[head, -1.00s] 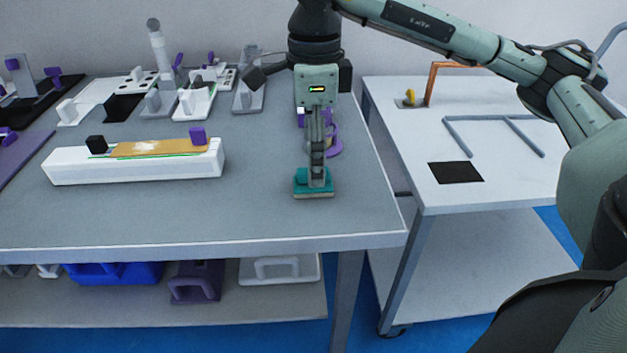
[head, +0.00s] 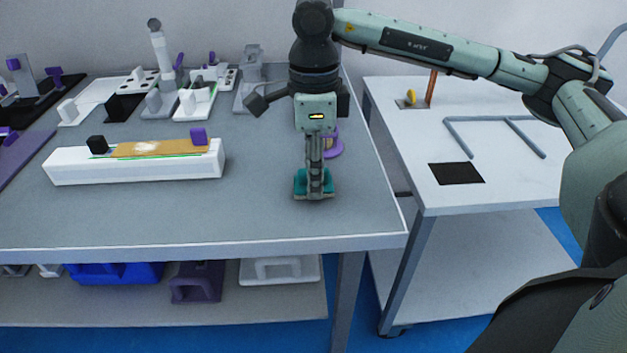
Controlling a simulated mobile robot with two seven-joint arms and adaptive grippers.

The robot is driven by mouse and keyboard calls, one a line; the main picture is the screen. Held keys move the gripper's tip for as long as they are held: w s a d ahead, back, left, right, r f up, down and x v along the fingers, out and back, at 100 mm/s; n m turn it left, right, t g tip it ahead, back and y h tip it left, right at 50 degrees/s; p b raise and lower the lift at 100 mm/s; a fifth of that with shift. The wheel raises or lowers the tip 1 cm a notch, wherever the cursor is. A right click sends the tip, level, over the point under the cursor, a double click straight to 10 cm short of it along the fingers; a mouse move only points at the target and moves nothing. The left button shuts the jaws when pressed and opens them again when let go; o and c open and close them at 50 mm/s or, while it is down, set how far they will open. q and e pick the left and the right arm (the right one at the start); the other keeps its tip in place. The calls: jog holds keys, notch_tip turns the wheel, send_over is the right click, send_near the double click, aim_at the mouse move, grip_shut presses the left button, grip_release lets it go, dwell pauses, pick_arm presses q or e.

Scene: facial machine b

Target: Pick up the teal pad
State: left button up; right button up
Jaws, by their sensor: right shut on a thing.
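The teal pad (head: 299,184) is a small block with a paler bottom edge, near the right end of the grey table (head: 255,215). My right gripper (head: 314,188) points straight down over it and is shut on it; the fingers hide its middle. The pad is at or just above the table top; I cannot tell whether it touches. My left gripper is not in view.
A white block (head: 130,172) with a tan plate (head: 160,148) lies to the left. Several white, grey and purple fixtures stand at the back left. A purple part (head: 333,143) sits behind my gripper. A white cart (head: 520,185) stands to the right.

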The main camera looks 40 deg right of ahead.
jog(key=shift+r, duration=0.45)
jog(key=r, duration=0.2)
jog(key=a+r, duration=0.1)
jog(key=shift+w+r, duration=0.15)
jog(key=shift+r, duration=0.2)
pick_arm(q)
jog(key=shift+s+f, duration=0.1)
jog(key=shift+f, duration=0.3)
pick_arm(e)
jog(key=w+a+r, duration=0.2)
jog(key=a+r, duration=0.4)
jog(key=a, duration=0.4)
jog(key=shift+a+r, duration=0.2)
jog(key=shift+w, duration=0.1)
